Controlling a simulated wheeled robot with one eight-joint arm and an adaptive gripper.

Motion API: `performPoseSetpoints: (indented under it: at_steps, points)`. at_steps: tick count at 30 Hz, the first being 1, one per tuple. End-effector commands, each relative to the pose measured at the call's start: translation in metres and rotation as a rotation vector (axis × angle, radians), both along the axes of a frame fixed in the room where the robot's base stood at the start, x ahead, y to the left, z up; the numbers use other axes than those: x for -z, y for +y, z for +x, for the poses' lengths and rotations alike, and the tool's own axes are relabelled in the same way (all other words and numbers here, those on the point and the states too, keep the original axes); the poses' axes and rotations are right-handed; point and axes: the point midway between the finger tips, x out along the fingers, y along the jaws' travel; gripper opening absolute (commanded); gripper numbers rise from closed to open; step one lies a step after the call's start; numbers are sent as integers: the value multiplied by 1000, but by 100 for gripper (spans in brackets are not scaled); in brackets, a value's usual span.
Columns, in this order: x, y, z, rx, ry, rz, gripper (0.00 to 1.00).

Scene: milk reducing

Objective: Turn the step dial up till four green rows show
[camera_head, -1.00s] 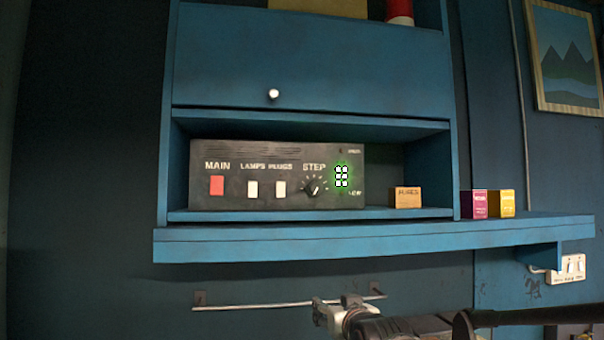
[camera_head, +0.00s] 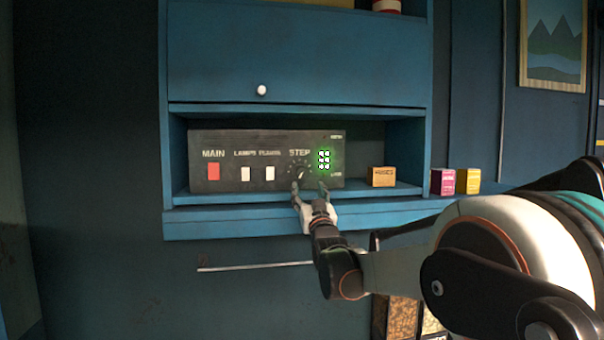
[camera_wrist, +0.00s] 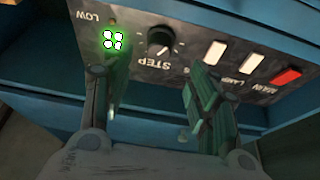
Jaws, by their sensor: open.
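The step dial (camera_head: 301,172) is a black knob with a pale pointer on the front of a dark control box, under the word STEP. To its right the green display (camera_head: 324,160) shows three rows of two lit dots. My gripper (camera_head: 310,190) is open and empty, its fingers just below and in front of the dial. In the wrist view the dial (camera_wrist: 160,40) lies beyond the two spread fingertips, apart from them.
A red MAIN switch (camera_head: 213,171) and two white switches (camera_head: 257,173) sit left of the dial. An orange fuses box (camera_head: 382,177) stands right of the control box. The shelf edge (camera_head: 240,220) runs below; purple and yellow boxes stand further right.

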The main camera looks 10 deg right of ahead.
Motion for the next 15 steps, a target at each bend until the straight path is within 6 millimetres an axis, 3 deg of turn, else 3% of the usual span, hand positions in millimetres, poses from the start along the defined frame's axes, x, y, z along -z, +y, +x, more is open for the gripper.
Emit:
performPoseSetpoints:
  at_steps: [9,15]
  points:
    - [-27,0,58,0,1,0,54]
    - [-36,0,83,0,1,0,54]
